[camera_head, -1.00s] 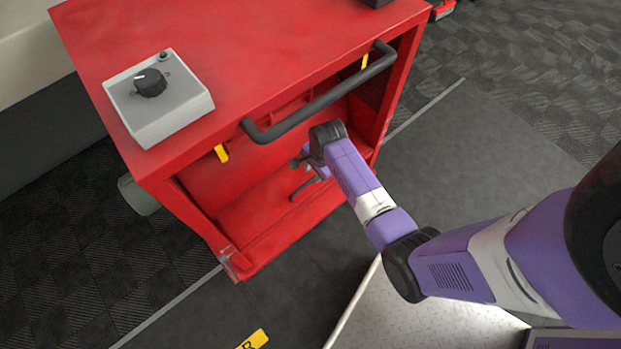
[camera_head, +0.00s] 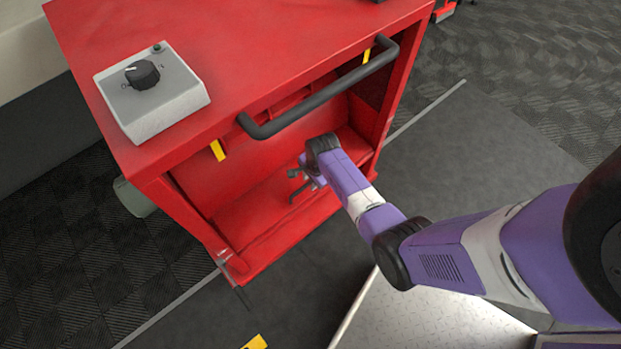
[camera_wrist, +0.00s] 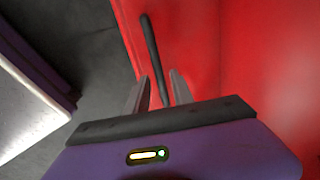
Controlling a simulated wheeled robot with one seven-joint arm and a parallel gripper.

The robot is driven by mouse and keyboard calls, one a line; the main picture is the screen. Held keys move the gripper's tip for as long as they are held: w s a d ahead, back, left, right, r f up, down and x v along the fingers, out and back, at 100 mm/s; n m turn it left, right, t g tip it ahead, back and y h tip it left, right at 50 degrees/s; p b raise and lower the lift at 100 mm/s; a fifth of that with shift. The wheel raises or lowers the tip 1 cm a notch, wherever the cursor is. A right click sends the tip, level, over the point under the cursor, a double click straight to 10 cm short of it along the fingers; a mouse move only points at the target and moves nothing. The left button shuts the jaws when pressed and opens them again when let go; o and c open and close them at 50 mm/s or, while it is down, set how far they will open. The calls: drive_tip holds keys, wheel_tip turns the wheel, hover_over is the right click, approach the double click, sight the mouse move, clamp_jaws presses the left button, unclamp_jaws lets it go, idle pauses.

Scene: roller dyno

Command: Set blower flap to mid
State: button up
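The blower is a red cabinet (camera_head: 215,55) with an open front. A thin dark lever (camera_head: 299,194), which I take to be the flap lever, shows low in that opening, partly hidden by my gripper (camera_head: 308,178). In the wrist view the lever (camera_wrist: 151,48) is a dark rod beside the red panel. Its lower end runs between the two grey fingers of my gripper (camera_wrist: 160,76). The fingers are apart, with a visible gap on the right of the rod; I cannot tell whether the left one touches it. The flap itself is not clearly seen.
A black bar handle (camera_head: 318,97) spans the cabinet front above my wrist. A grey control box (camera_head: 160,109) with a black knob (camera_head: 142,74) stands on top. A metal plate (camera_head: 425,318) lies near right. Dark floor is free to the right.

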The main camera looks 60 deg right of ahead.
clamp_jaws()
idle(1.2)
